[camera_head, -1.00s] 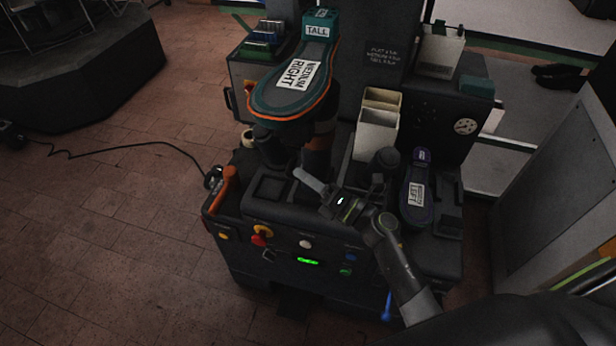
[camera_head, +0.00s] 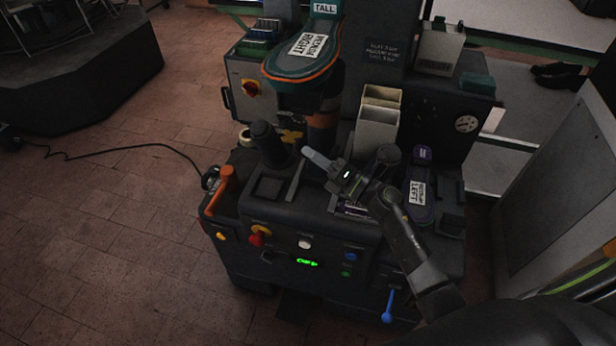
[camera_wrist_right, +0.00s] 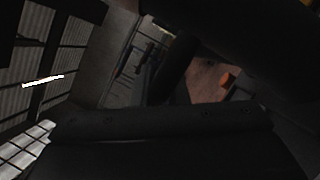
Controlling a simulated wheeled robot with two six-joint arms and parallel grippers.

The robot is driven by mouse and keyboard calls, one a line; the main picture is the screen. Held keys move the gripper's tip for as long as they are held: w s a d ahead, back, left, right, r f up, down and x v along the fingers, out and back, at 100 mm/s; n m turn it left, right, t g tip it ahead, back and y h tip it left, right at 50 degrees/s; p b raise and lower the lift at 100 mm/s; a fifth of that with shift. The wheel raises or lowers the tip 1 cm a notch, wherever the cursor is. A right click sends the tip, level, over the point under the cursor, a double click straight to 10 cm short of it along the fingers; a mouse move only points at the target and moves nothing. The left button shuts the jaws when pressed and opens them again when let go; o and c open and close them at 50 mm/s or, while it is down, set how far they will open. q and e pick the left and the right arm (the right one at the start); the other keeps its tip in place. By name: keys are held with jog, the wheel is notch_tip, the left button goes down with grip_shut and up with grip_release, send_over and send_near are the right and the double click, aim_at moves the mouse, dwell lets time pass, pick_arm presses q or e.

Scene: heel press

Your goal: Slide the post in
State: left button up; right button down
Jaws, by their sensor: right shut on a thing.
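The post (camera_head: 322,120) is a dark upright column with an orange band at the machine's middle. It carries a teal and orange shoe form labelled MEDIUM RIGHT (camera_head: 309,45), with a TALL block (camera_head: 325,8) at its far end. My right gripper (camera_head: 328,167) is low in front of the post, shut on a light grey bar (camera_head: 316,157). How that bar joins the post is not clear. The right wrist view is dark, and I cannot make out the grip there. My left gripper is not in view.
A black cylinder (camera_head: 268,142) stands left of the post. A MEDIUM LEFT form (camera_head: 420,197) lies to the right of my arm. Cream bins (camera_head: 377,130) stand behind. An orange handle (camera_head: 220,188) is at the left edge, and buttons line the front panel.

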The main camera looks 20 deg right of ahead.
aim_at(317, 135)
jog(key=shift+w+d+f, duration=0.2)
jog(key=shift+w+d, duration=0.35)
jog(key=shift+w, duration=0.25)
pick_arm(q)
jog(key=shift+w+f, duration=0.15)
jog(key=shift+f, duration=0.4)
pick_arm(e)
jog(key=shift+w+d+r, duration=0.2)
jog(key=shift+w, duration=0.1)
jog(key=c, duration=1.4)
grip_release()
